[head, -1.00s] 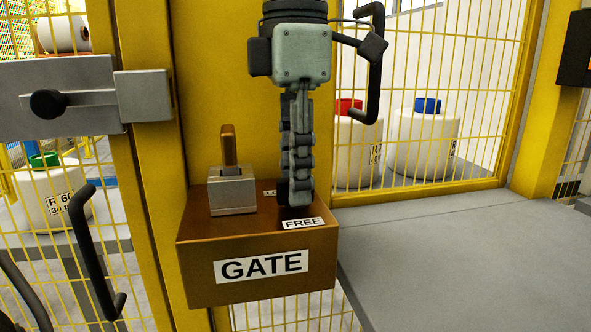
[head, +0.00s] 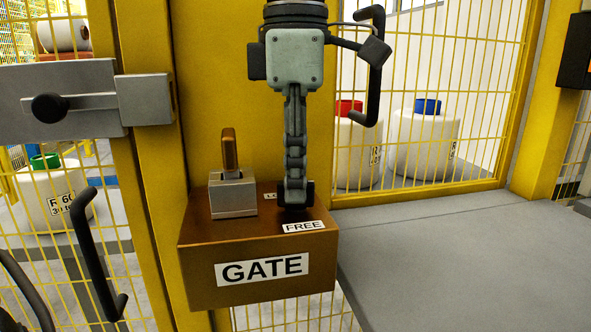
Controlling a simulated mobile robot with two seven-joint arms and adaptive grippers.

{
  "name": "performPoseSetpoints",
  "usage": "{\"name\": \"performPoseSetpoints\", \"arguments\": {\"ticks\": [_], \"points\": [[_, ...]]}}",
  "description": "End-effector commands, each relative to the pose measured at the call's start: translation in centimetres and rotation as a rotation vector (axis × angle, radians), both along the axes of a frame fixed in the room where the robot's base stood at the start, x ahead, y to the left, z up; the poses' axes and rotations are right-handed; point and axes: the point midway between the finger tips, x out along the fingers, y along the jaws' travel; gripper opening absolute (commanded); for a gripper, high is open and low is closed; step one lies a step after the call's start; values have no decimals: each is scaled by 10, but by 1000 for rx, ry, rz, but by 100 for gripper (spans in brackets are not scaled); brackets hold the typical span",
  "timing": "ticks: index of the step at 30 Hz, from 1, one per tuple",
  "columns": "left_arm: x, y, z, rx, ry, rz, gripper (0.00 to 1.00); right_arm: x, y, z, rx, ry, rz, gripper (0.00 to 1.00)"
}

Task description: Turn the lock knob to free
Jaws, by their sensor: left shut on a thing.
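The brown lock box (head: 205,262) bears a GATE label (head: 262,270) on its front. On its top are a FREE label (head: 304,226) near the front edge and another label (head: 270,196), partly covered, behind. My left gripper (head: 296,197) comes down from above onto the right part of the box top, just behind the FREE label. Its fingers are shut on the lock knob, which they hide almost wholly, so its pointing direction cannot be read. My right gripper is not in view.
A grey block with an upright tan key (head: 229,150) stands left on the box. A bolt with a black knob (head: 49,107) and black handles (head: 96,255) are on the yellow mesh fence. White bobbins (head: 424,140) stand behind the mesh. A grey surface (head: 460,260) lies clear at right.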

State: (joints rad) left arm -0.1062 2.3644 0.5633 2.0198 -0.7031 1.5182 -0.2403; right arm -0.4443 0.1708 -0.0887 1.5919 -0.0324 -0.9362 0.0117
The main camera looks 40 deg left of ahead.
Motion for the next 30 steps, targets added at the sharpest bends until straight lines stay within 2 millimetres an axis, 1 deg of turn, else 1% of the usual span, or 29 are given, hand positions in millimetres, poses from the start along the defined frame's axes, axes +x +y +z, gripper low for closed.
{"name": "performPoseSetpoints", "arguments": {"ticks": [6, 13, 24, 30], "points": [[0, 0, 1, 0, -1, -203, 0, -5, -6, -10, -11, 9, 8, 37], [0, 0, 0, -1, -2, -421, 0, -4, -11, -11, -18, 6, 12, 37], [0, 0, 0, 0, -3, -773, 0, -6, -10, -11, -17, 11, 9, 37], [0, 0, 1, -1, -4, -958, 0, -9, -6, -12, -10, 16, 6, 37]]}}
